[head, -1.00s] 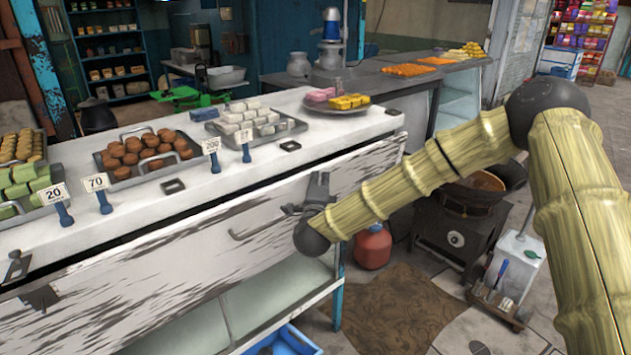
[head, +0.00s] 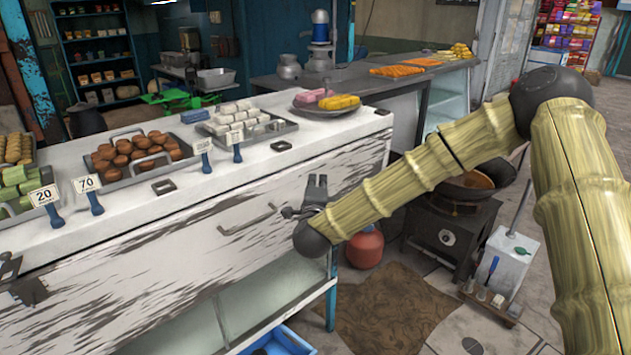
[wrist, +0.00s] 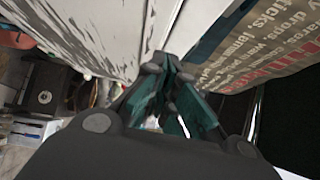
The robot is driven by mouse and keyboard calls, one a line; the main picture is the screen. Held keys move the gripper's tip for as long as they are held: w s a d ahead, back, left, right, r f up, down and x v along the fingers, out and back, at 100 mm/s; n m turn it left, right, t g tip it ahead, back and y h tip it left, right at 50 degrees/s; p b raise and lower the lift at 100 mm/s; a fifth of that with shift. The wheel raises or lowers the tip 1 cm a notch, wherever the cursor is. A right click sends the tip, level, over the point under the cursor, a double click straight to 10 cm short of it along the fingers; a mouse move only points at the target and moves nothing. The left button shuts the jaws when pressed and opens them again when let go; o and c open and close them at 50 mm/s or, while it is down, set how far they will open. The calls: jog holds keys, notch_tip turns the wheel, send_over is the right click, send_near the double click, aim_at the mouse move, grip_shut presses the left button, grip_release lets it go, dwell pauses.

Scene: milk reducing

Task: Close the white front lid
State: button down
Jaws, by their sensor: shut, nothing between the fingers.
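The white front lid (head: 205,235) is a worn white panel with dark streaks on the front of the counter. It hangs steeply, and its top edge runs close along the counter top; I cannot tell if it is flush. A metal bar handle (head: 247,220) is on its face. In the wrist view the shut fingertips (wrist: 166,75) are beside a white streaked panel (wrist: 85,35).
The white counter top (head: 220,168) holds trays of sweets, price tags and a plate. A red jug (head: 365,248) and a dark stove (head: 450,232) stand on the floor at right. A blue crate (head: 280,342) is below the lid. Some floor between is clear.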

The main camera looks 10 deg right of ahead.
jog(key=b+v, duration=0.1)
jog(key=v, duration=0.7)
jog(key=shift+s+b, duration=0.15)
jog(key=shift+b, duration=0.25)
jog(key=c, duration=2.2)
grip_release()
jog(key=shift+s+a+f, duration=0.15)
jog(key=shift+a, duration=0.15)
jog(key=o, duration=0.4)
jog(key=shift+s+a, duration=0.1)
jog(key=shift+c, duration=0.2)
jog(key=o, duration=0.3)
jog(key=shift+a+f+y, duration=0.15)
jog(key=shift+f+y, duration=0.15)
jog(key=shift+y, duration=0.2)
jog(key=n+y+b, duration=0.3)
jog(key=n+y, duration=0.6)
jog(key=y, duration=0.6)
send_near(254, 220)
jog(key=shift+n+g, duration=0.3)
jog(key=p+x, duration=0.2)
jog(key=x, duration=0.8)
jog(key=shift+f, duration=0.1)
jog(key=shift+c, duration=0.4)
grip_shut()
